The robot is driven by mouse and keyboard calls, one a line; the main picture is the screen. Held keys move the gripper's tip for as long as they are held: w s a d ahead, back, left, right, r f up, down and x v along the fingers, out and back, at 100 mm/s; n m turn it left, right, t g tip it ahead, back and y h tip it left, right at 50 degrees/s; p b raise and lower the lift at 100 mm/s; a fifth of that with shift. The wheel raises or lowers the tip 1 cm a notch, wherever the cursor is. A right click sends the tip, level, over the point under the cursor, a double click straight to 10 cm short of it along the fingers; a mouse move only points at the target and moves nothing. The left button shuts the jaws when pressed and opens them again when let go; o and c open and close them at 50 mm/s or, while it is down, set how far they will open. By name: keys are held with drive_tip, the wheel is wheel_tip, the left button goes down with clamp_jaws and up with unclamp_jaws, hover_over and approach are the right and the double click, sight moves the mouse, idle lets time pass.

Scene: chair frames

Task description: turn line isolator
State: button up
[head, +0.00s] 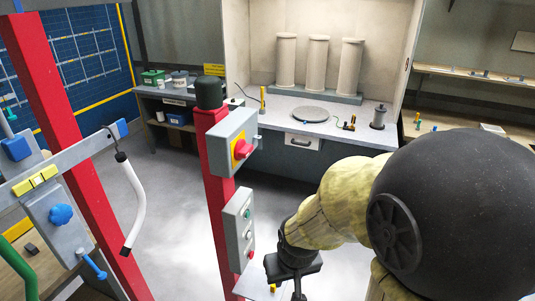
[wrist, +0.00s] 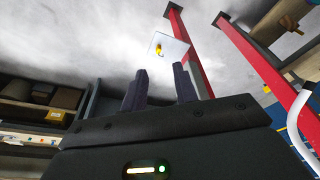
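The line isolator appears to be the red rotary handle (head: 241,150) on a yellow plate, on the front of a grey box (head: 222,150). The box is fixed to a red post (head: 214,185) with a dark green cap. My gripper (wrist: 159,84) shows two dark fingers standing apart with nothing between them. In the head view my gripper (head: 297,285) is low, right of and below the isolator, and clear of it; its fingertips are partly cut off. I cannot make out the isolator handle in the wrist view.
A grey button box (head: 238,228) hangs below the isolator on the same post. A light plate with a yellow piece (head: 262,283) is beside my gripper. Another red post (head: 75,150) with a white hanging handle (head: 134,205) stands left. A workbench (head: 320,125) is behind.

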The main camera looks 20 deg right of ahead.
drive_tip(key=w+a+r+m+y+p, duration=0.1)
drive_tip(key=w+a+r+m+y, duration=0.4)
drive_tip(key=w+r+y, duration=0.4)
drive_tip(key=w+d+r+m+t+y, duration=0.2)
drive_tip(key=w+d+r+t+y, duration=0.3)
drive_tip(key=w+d+r+t, duration=0.3)
wheel_tip(320, 180, up, 3)
drive_tip(key=shift+w+d+y+p, duration=0.3)
drive_tip(key=shift+w+d+p, duration=0.05)
drive_tip(key=shift+d+p, duration=0.1)
drive_tip(key=shift+w, duration=0.1)
